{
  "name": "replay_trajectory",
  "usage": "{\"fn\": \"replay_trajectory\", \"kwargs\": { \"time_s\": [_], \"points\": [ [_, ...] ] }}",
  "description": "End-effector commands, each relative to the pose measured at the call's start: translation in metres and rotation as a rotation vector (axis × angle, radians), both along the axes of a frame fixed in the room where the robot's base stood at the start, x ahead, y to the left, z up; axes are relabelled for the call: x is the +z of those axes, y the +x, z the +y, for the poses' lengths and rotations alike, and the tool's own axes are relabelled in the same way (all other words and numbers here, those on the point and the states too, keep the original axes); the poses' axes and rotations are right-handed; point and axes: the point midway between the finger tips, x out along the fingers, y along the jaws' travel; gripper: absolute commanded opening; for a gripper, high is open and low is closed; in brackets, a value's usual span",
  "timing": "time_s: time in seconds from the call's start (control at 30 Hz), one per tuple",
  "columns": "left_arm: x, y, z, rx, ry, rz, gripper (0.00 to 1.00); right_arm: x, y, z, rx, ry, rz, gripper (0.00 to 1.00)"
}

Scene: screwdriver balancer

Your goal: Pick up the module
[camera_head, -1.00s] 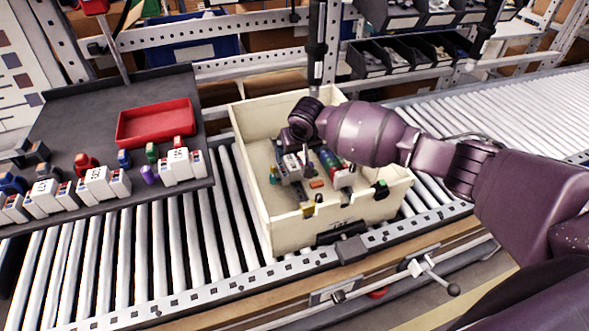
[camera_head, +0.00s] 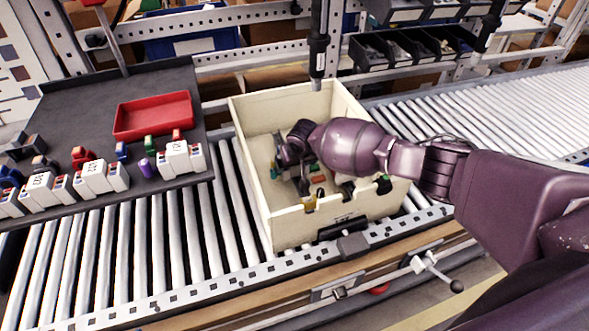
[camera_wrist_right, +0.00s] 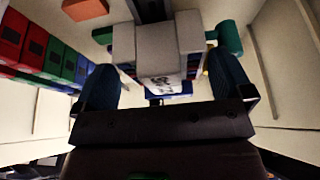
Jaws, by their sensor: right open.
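In the right wrist view, a grey and white module (camera_wrist_right: 160,42) with dark printing lies between the two dark blue fingers of my right gripper (camera_wrist_right: 166,75). The fingers are open, one on each side of it, with gaps showing. In the head view, my right gripper (camera_head: 303,182) is down inside the cream box (camera_head: 246,110), pointing at its floor. The gripper and wrist largely hide the module there. My left gripper is not in view.
In the wrist view, red, green and blue blocks (camera_wrist_right: 42,50) stand left of the module, with an orange block (camera_wrist_right: 85,9) beyond and a teal piece (camera_wrist_right: 229,38) at right. Box walls surround the gripper. A dark tray (camera_head: 70,120) with several white modules (camera_head: 97,178) stands at left.

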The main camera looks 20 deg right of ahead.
Motion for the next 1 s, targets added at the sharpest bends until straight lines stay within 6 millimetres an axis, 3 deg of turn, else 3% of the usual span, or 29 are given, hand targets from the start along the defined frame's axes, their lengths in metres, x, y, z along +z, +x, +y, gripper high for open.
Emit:
{"fn": "replay_trajectory", "kwargs": {
  "time_s": [0.27,0.6,0.83,1.0],
  "points": [
    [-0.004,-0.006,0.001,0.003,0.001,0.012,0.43,-0.002,0.001,0.0,0.001,0.001,-0.001,0.98],
    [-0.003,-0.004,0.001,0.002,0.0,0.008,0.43,-0.001,0.002,0.0,0.001,0.001,-0.002,0.53],
    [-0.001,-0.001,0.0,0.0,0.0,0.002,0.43,0.0,0.002,0.0,0.001,0.0,-0.002,0.53],
    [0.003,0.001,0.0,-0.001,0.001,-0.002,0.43,0.019,0.002,0.0,0.001,0.001,-0.004,0.53]
  ]
}}
